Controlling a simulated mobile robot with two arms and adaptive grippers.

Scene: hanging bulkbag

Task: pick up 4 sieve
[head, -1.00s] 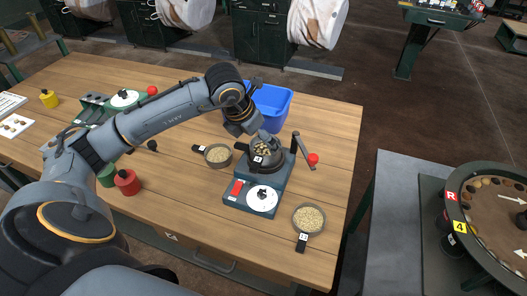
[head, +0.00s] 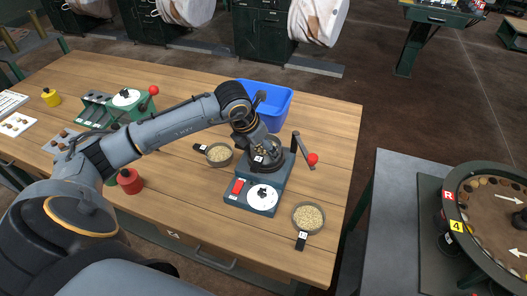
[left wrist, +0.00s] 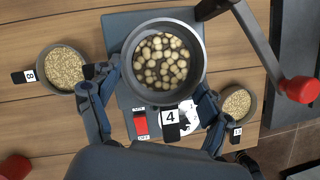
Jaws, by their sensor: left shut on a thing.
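The sieve marked 4 (head: 258,159) is a dark round pan full of beige, pebble-like pieces. In the head view the gripper and wrist cover part of the sieve. My right gripper is not in view.
A sieve marked 8 (left wrist: 42,76) is left of the machine, and another tagged sieve (head: 307,218) is right of it. A red-knobbed lever (head: 306,149) stands beside the machine. A blue bin (head: 279,98) is behind. A round rotary table (head: 460,193) is at the right.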

